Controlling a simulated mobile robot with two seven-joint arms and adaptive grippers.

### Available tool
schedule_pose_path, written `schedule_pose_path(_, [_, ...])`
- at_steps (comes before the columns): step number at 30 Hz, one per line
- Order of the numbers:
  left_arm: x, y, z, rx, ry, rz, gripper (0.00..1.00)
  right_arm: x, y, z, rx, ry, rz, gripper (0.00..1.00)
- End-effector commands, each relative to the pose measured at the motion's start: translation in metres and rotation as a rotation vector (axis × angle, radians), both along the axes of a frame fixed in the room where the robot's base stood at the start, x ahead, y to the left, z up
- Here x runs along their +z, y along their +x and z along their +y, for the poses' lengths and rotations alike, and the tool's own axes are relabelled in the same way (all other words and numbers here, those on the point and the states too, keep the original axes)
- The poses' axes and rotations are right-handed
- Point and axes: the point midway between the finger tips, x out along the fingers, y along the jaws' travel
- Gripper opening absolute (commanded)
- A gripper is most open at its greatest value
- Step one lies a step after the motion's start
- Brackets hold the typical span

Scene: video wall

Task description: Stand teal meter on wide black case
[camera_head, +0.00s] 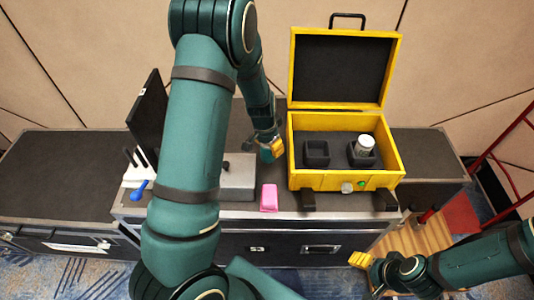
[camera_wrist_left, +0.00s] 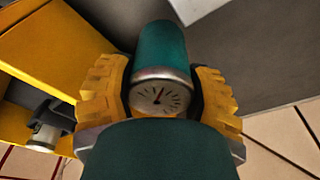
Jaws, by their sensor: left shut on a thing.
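In the left wrist view a teal meter (camera_wrist_left: 162,50) with a metal rim and a white dial sits between the yellow fingers of my left gripper (camera_wrist_left: 160,92), which is shut on it. In the head view my left gripper (camera_head: 271,149) is over the dark top, just left of the yellow box; the meter cannot be made out there. The wide black case (camera_head: 70,165) has a dark flat top and metal edges; similar dark tops continue behind my arm and to the right. My right gripper (camera_head: 361,260) is low at the front right, its finger opening unclear.
An open yellow box (camera_head: 345,182) holds a white-topped cylinder (camera_head: 365,145) in one of two black holders. A pink block (camera_head: 268,197), a grey box (camera_head: 239,177), a blue-handled tool (camera_head: 139,190) and a dark upright panel (camera_head: 148,115) stand nearby. A red ladder-like frame (camera_head: 505,150) is at right.

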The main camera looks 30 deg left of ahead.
Motion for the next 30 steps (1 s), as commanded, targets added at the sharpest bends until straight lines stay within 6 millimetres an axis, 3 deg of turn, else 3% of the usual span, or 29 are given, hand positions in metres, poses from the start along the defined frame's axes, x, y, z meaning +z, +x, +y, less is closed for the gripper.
schedule_pose_path(9, [-0.037,0.0,0.0,0.002,-0.001,-0.001,0.11,-0.011,0.002,0.0,-0.001,-0.001,-0.005,0.71])
schedule_pose_path(21, [-0.041,0.001,0.0,0.0,0.0,-0.002,0.11,-0.014,0.003,0.0,-0.002,-0.001,-0.007,0.71])
schedule_pose_path(22, [-0.041,0.0,0.0,0.0,0.0,-0.001,0.64,-0.013,0.003,0.0,-0.002,-0.001,-0.007,0.71])
schedule_pose_path(24, [-0.04,0.0,0.0,0.0,0.0,-0.001,0.88,-0.013,0.003,0.0,-0.002,-0.001,-0.007,0.71])
schedule_pose_path(30, [-0.04,0.0,0.0,0.0,0.0,-0.001,0.88,-0.013,0.003,0.0,-0.002,-0.001,-0.007,0.71])
